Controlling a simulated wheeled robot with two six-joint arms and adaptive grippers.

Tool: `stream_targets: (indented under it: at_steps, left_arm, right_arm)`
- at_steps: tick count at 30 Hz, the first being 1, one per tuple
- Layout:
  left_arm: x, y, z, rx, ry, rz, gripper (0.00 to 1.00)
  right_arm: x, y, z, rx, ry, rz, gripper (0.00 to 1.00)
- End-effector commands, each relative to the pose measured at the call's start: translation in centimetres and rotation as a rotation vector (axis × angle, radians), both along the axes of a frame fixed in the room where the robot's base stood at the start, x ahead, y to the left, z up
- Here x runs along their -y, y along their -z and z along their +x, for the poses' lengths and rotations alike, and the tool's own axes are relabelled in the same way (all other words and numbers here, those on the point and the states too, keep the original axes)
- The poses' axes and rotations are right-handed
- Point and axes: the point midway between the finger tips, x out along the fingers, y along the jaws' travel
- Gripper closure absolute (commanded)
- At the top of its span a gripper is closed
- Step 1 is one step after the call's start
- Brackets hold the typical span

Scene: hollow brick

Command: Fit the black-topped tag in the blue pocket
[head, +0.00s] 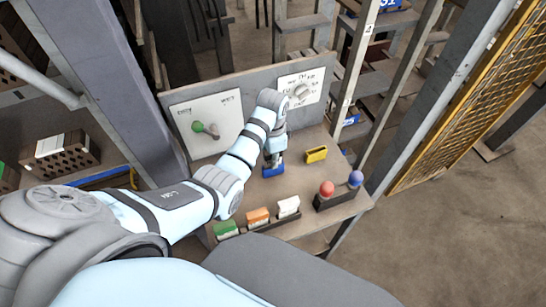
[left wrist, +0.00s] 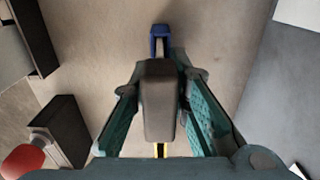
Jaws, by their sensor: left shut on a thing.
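My left gripper (head: 273,157) is shut on the black-topped tag (left wrist: 160,100). The tag's dark top shows between the teal fingers in the left wrist view; its lower part is hidden. The blue pocket (head: 272,171) stands on the table just under the gripper in the head view, partly covered by it. In the left wrist view the blue pocket (left wrist: 160,35) lies beyond the tag's far end, roughly in line with it. I cannot tell the tag's height above it. My right gripper is not in view.
A yellow pocket (head: 316,154) stands right of the blue one. A grey back panel (head: 240,82) rises behind.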

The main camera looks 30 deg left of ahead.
Motion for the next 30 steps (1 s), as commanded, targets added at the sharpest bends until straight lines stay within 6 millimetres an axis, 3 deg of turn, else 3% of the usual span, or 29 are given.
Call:
stream_targets:
  at_steps: [4, 5, 9, 19, 30]
  left_arm:
    - [0.0, 0.3, 0.0, 0.0, 0.0, 0.0, 1.0]
    - [0.0, 0.3, 0.0, 0.0, 0.0, 0.0, 0.81]
    - [0.0, 0.3, 0.0, 0.0, 0.0, 0.0, 0.6]
    - [0.0, -0.2, 0.1, 0.003, 0.0, 0.0, 0.6]
    - [0.0, -6.9, 0.0, 0.003, 0.0, 0.0, 0.6]
  right_arm:
    - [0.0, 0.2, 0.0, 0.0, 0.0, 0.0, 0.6]
    - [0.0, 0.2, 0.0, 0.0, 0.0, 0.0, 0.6]
    - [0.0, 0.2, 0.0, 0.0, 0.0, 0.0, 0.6]
    - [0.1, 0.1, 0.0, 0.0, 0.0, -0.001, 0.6]
    - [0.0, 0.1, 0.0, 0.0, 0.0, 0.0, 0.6]
